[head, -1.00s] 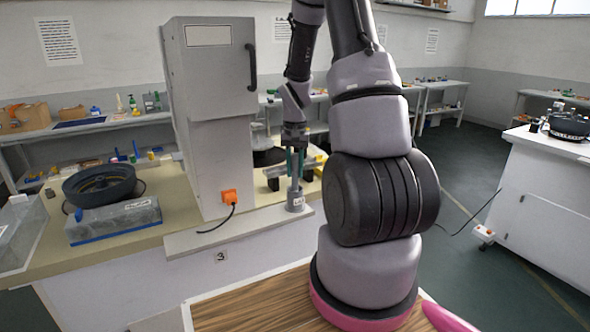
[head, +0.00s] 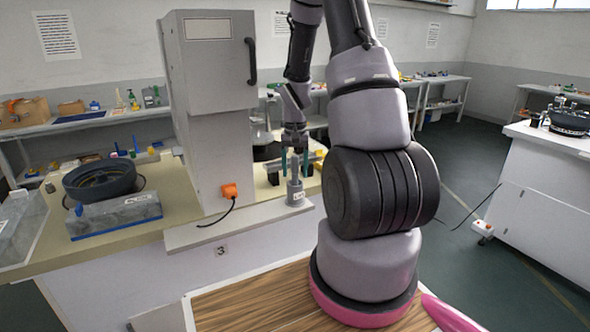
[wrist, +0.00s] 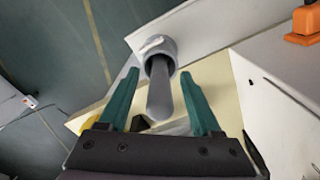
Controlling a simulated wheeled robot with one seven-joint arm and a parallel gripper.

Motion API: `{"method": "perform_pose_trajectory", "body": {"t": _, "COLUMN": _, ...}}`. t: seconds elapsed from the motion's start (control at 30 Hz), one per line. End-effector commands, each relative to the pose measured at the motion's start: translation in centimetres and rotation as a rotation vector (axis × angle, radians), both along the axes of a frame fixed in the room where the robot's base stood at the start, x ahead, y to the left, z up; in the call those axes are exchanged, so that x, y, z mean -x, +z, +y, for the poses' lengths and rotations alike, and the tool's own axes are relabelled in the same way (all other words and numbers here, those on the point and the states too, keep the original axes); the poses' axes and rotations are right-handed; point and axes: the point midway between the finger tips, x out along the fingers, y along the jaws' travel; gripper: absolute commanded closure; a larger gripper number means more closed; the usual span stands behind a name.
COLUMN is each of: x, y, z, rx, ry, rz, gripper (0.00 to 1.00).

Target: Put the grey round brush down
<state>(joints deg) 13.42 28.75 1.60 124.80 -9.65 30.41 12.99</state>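The grey round brush (wrist: 160,97) shows in the wrist view as a thick grey shaft. Its lower end is inside a small grey cup (wrist: 157,45) with a white label. In the head view the cup (head: 296,194) stands on the pale ledge in front of the grey cabinet machine, with the brush (head: 295,168) upright in it. My gripper (wrist: 161,82) has its two teal fingers apart, one on each side of the shaft, with gaps on both sides. In the head view my gripper (head: 294,172) is straight above the cup.
The grey cabinet machine (head: 208,90) with an orange plug (head: 229,190) stands close left of my gripper. A dark round pan (head: 100,180) rests by a grey block (head: 115,215) further left. The ledge (head: 225,230) is narrow, with its front edge near the cup.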

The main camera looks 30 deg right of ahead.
Motion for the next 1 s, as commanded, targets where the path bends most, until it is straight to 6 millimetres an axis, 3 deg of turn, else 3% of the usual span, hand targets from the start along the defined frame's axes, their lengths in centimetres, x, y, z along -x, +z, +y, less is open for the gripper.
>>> {"method": "perform_pose_trajectory", "body": {"t": 0.37, "x": -0.1, "y": 0.8, "z": 0.0, "rx": 0.000, "ry": 0.000, "rz": -0.002, "gripper": 0.36}}
{"method": "perform_pose_trajectory", "body": {"t": 0.8, "x": -0.1, "y": 8.9, "z": 0.0, "rx": 0.001, "ry": -0.001, "rz": -0.004, "gripper": 0.36}}
{"method": "perform_pose_trajectory", "body": {"t": 1.0, "x": 0.0, "y": 10.6, "z": 0.0, "rx": 0.001, "ry": 0.001, "rz": -0.001, "gripper": 0.36}}
